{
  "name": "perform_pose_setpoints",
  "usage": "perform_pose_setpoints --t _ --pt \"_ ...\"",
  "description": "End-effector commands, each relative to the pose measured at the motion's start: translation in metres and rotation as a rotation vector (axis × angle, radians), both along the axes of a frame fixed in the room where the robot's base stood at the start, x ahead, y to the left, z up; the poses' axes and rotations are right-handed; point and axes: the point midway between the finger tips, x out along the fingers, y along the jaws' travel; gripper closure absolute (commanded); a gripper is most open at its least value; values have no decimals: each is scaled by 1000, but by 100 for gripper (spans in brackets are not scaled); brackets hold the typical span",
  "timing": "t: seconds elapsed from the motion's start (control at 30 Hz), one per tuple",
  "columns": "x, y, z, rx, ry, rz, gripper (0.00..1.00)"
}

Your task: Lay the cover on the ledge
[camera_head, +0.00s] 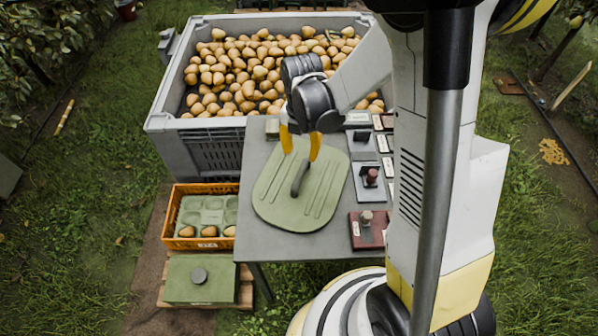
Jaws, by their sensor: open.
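The cover (275,199) is a flat, pale green lid with rounded corners, raised ribs and a dark bar handle (299,179). It appears to lie flat on the grey ledge (295,238), towards its left side, with its left edge close to the ledge's edge. My gripper (300,153) has yellow fingers, spread apart and pointing down over the far part of the cover. The fingers hold nothing; the handle is just nearer the camera than them. Whether a fingertip touches the cover, I cannot tell.
A large grey bin (215,155) full of pears stands behind the ledge. Stamps and pads, including a dark red one (369,230), line the ledge's right side. An orange crate (178,242) with a few pears and a green box (203,280) stand at the left.

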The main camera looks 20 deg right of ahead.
Motion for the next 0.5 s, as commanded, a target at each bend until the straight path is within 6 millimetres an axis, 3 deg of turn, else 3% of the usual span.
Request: perform_pose_setpoints --t 0.2,0.5 --pt "0 0 -40 0 -1 -2 55" --pt "-1 -1 -70 0 -1 -4 55"
